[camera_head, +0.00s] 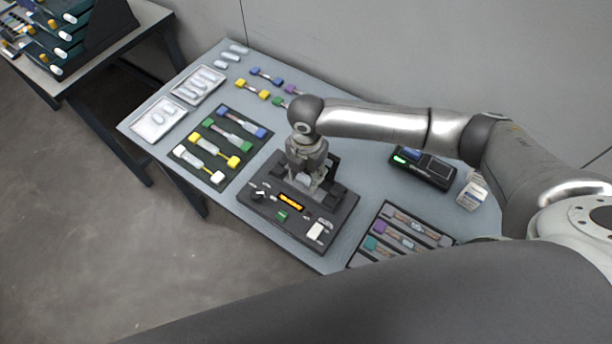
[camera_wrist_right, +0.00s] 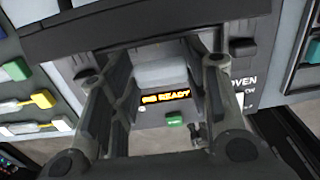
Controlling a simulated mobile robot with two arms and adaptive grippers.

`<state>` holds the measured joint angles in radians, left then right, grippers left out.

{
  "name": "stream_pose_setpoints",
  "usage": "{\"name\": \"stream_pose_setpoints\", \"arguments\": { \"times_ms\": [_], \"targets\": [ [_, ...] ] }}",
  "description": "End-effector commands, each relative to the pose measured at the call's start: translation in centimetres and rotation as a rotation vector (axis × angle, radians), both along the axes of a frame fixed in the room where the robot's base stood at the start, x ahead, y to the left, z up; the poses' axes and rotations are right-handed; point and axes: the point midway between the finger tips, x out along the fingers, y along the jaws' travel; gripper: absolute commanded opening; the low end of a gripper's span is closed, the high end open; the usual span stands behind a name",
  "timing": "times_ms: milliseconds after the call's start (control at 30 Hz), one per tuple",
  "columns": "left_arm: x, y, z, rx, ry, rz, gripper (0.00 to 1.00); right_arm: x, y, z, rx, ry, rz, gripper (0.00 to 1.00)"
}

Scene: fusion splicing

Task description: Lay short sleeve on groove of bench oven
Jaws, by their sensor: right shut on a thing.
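The dark bench oven (camera_head: 258,211) stands at the front middle of the table. In the right wrist view its panel shows a lit amber display (camera_wrist_right: 165,101) reading READY and a green button (camera_wrist_right: 175,119). My right gripper (camera_head: 316,186) is low over the back part of the oven. It is shut on a pale, whitish short sleeve (camera_wrist_right: 163,74), seen between the fingers in the right wrist view. The groove is largely hidden by the gripper, so I cannot tell whether the sleeve touches it. My left gripper is not in view.
Two white trays (camera_head: 140,126) with pale sleeves lie at the left. A dark mat (camera_head: 246,157) with coloured connector pieces is left of the oven. A dark tray (camera_head: 388,211), a device with a screen (camera_head: 424,168) and a small white box (camera_head: 470,196) are to the right.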

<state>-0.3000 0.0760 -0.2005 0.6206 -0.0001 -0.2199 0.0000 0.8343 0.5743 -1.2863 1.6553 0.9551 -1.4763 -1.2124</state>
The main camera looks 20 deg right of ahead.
Motion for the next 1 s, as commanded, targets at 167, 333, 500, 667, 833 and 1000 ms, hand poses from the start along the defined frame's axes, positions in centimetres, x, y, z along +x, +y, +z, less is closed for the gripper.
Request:
{"name": "stream_pose_setpoints", "arguments": {
  "times_ms": [167,333,500,667,833,1000],
  "targets": [
    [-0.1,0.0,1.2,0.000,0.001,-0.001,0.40,-0.1,0.2,-2.2,0.000,0.003,0.001,0.36],
    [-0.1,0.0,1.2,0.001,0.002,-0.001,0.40,-0.1,0.2,-2.7,0.000,0.000,0.002,0.36],
    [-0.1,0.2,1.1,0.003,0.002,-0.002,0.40,-0.1,0.2,-2.8,0.000,0.000,0.001,0.36],
    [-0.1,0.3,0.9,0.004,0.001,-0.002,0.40,-0.1,0.2,-3.3,0.000,0.000,0.001,0.36],
    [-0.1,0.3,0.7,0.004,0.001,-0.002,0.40,-0.2,0.1,-4.0,0.000,0.002,0.000,0.37],
    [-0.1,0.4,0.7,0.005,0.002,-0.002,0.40,-0.4,0.2,-4.4,0.001,0.006,0.001,0.47]
  ]
}}
